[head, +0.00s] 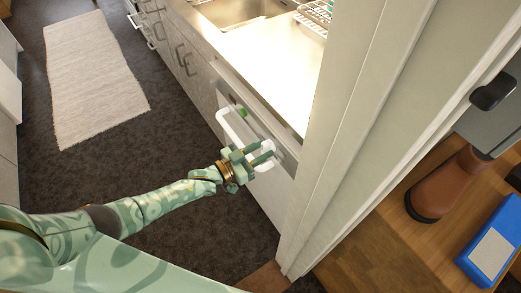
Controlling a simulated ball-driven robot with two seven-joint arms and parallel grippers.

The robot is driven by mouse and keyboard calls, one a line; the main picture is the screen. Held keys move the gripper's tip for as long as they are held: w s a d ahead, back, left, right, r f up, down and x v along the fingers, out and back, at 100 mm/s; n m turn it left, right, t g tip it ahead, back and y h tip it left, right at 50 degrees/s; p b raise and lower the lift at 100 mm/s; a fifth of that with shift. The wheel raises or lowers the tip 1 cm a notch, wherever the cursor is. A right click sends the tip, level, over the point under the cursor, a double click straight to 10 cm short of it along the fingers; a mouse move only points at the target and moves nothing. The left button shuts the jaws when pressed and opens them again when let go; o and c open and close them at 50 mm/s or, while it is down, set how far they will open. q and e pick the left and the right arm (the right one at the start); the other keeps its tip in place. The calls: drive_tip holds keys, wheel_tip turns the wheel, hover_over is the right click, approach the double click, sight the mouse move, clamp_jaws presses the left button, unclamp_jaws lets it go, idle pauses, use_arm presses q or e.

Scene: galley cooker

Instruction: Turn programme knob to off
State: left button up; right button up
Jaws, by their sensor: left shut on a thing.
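My left gripper (265,158), patterned in pale and dark green, reaches in from the left to the front of a white appliance under the counter. Its fingers are shut on a small white knob (268,147) on the grey control panel (283,157), near the panel's right end. The fingers cover part of the knob, so I cannot tell which setting it points to. A white handle (228,130) and a small green part (241,112) are on the front to the left of the knob. My right gripper is not in view.
A pale wall edge (340,150) stands close to the right of the gripper. Beyond it are a brown boot (447,186) and a blue box (492,245) on a wooden surface. A sink (232,10) and dish rack (315,14) are at the top. Dark carpet with a pale rug (90,80) lies left.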

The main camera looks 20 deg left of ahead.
use_arm(q)
drive_tip(key=shift+f, duration=0.1)
drive_tip(key=o, duration=0.7)
drive_tip(key=p+v, duration=0.2)
drive_tip(key=v, duration=1.4)
drive_tip(key=shift+a, duration=0.15)
drive_tip(key=shift+f, duration=0.1)
